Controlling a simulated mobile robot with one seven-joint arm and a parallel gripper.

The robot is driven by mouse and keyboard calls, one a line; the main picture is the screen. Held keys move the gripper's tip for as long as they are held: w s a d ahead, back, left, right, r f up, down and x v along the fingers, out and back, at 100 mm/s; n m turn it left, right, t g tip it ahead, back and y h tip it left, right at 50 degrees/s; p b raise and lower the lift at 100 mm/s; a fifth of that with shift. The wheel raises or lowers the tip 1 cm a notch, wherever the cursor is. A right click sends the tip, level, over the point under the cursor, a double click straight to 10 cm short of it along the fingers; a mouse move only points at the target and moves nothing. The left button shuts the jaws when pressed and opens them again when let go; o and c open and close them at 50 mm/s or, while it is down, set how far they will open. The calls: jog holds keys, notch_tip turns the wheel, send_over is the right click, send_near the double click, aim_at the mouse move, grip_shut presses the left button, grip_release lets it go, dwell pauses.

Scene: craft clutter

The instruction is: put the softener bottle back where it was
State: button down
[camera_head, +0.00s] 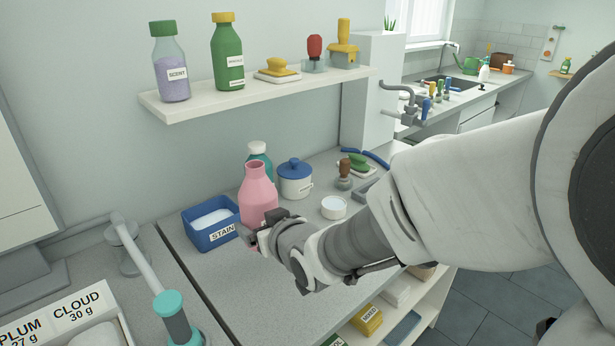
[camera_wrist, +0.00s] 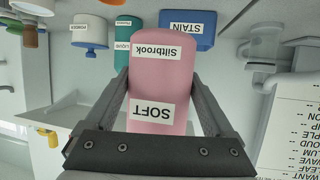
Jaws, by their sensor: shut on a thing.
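The pink softener bottle (camera_head: 259,194) stands upright over the middle counter, with its lower part hidden behind my gripper in the head view. In the wrist view the bottle (camera_wrist: 160,72) carries labels reading SOFT and Siltbrook, appearing upside down. My gripper (camera_head: 258,238) is shut on it, one finger on each side of the body, also seen in the wrist view (camera_wrist: 160,90). Whether its base touches the counter I cannot tell. The blue STAIN box (camera_head: 211,224) is just left of the bottle, and a teal bottle (camera_head: 258,155) with a white cap is close behind it.
A white pot with a blue lid (camera_head: 295,181) and a small white bowl (camera_head: 333,208) stand to the right. A shelf (camera_head: 200,107) with bottles hangs above. A faucet-like grey arm with teal end (camera_head: 170,305) is front left. The counter front (camera_head: 220,275) is clear.

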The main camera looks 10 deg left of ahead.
jog(key=w+a+f, duration=0.1)
jog(key=a, duration=0.1)
jog(key=w+a+f, duration=0.1)
jog(key=a+f, duration=0.1)
jog(key=a, duration=0.1)
jog(key=w+a+f, duration=0.1)
jog(key=a, duration=0.1)
jog(key=shift+a+f+b, duration=0.15)
jog(key=shift+f+b, duration=0.2)
jog(key=shift+b, duration=0.05)
jog(key=shift+f+b, duration=0.4)
jog(key=shift+f, duration=1.6)
jog(key=shift+f, duration=0.2)
grip_release()
